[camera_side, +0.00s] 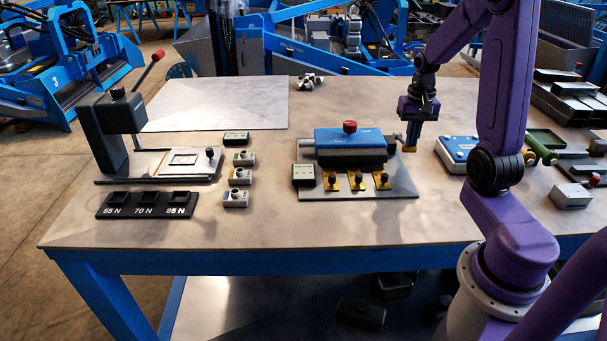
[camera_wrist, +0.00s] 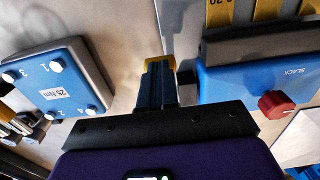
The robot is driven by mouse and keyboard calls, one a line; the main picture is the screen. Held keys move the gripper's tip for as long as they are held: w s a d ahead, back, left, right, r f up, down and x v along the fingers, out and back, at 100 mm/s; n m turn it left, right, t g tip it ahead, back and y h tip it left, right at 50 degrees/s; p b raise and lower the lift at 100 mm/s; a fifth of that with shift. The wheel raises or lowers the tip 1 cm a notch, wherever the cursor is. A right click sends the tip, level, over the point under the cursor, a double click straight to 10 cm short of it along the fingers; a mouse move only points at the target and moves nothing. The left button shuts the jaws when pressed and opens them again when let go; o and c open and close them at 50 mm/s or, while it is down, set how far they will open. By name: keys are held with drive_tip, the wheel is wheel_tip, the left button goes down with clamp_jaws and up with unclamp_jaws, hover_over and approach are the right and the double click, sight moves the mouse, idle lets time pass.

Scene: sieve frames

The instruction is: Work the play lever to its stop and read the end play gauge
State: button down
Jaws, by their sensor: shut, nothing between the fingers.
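A blue housing (camera_side: 345,140) with a red knob (camera_side: 350,127) stands on a grey plate at mid-table. In the wrist view the housing (camera_wrist: 245,82) is marked SLACK beside the red knob (camera_wrist: 276,103). A small dark box with a display face (camera_side: 304,175), possibly the gauge, sits at the plate's left; its reading is too small to tell. I cannot tell which part is the play lever. My gripper (camera_side: 410,147) is shut and empty, pointing down just right of the housing. In the wrist view its fingers (camera_wrist: 157,80) are together, with yellow at the tips.
Yellow tags (camera_side: 356,181) stand along the plate's front. A blue box marked 25 Nm (camera_side: 457,150) is to the right. At left are a dark press with a red-ended lever (camera_side: 150,67) and a black weight rack (camera_side: 147,205). The front middle of the table is clear.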

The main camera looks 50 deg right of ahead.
drive_tip(key=shift+s+a+f, duration=0.1)
drive_tip(key=shift+s+f, duration=0.05)
drive_tip(key=shift+f, duration=0.35)
drive_tip(key=shift+r, duration=1.55)
drive_tip(key=shift+w+d+r, duration=0.2)
drive_tip(key=shift+w+r, duration=0.05)
drive_tip(key=shift+r, duration=0.5)
drive_tip(key=shift+w+d+r, duration=0.2)
drive_tip(key=shift+r, duration=0.55)
